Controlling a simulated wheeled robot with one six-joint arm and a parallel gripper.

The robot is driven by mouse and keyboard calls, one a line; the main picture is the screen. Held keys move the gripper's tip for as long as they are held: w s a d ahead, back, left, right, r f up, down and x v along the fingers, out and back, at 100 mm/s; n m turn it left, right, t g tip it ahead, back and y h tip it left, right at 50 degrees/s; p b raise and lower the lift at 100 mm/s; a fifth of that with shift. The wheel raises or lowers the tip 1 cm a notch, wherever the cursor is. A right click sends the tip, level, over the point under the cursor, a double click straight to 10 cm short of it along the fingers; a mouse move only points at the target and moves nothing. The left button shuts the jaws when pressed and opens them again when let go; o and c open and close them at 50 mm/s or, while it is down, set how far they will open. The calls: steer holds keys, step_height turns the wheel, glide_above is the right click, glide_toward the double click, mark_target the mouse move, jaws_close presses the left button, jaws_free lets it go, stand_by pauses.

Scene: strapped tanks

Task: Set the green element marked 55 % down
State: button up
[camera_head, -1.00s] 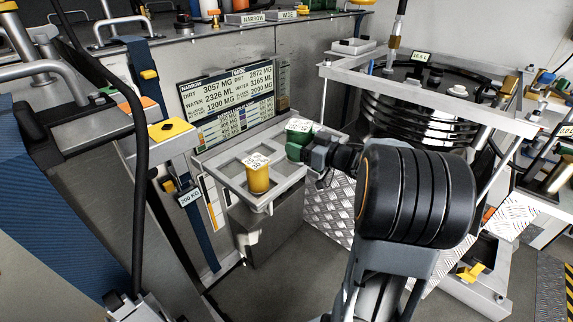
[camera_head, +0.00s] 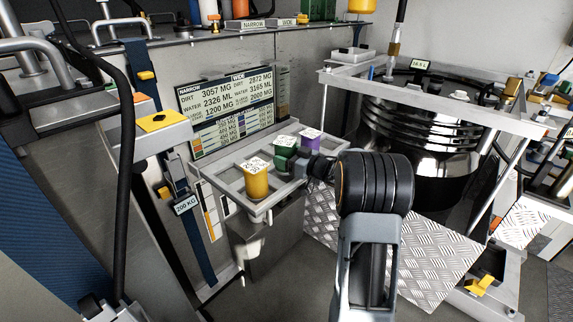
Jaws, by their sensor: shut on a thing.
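The green element (camera_head: 284,146) has a white label on top, too small to read surely. It is at the tray (camera_head: 225,178), between a yellow element (camera_head: 256,184) at its front left and a purple element (camera_head: 311,135) at its back right. My gripper (camera_head: 292,163) reaches in from the right and is shut on the green element's side. The green element looks upright. Its lower part is partly hidden, so I cannot tell whether it touches the tray. The yellow element stands upright in the tray's front part.
A display board (camera_head: 228,108) with figures stands behind the tray. A grey bin (camera_head: 268,238) hangs below it. At right, a metal frame holds a dark ribbed tank (camera_head: 415,125). An empty tray opening shows left of the yellow element.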

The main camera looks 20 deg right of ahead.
steer(key=shift+f, duration=0.9)
steer(key=shift+f+b, duration=0.1)
steer(key=shift+b, duration=0.2)
steer(key=o, duration=1.3)
steer(key=shift+f, duration=0.1)
